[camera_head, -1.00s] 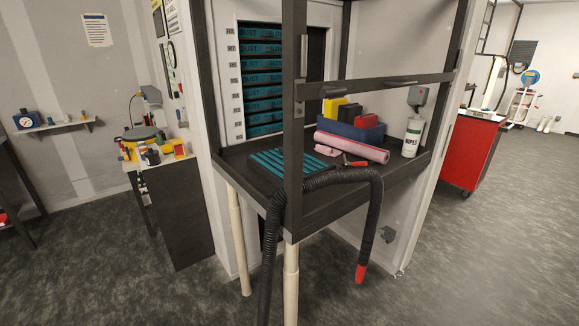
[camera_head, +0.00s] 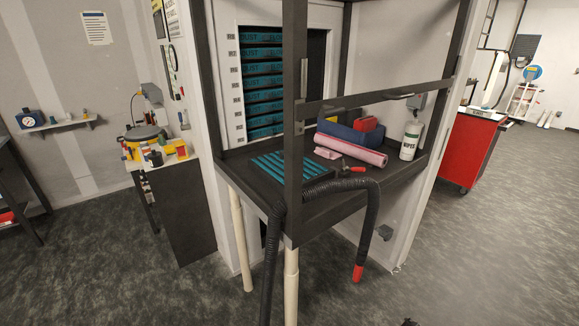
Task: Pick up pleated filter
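The pleated filter (camera_head: 268,165), a flat dark panel with teal stripes, lies on the dark bench top (camera_head: 335,198) at its left. A black post stands in front of the filter's right part and hides some of it. A black ribbed hose (camera_head: 330,179) runs over the bench's front edge, close to the filter. A stack of teal-faced filters (camera_head: 262,90) with lettering sits in a slotted rack behind. Neither gripper can be made out. A small dark shape shows at the bottom edge, too cut off to identify.
A pink roll (camera_head: 355,151), a blue bin (camera_head: 345,133) and a white wipes canister (camera_head: 411,140) stand on the bench's right part. A black crossbar (camera_head: 375,97) and post (camera_head: 294,120) frame the front. The floor (camera_head: 460,260) at right is clear.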

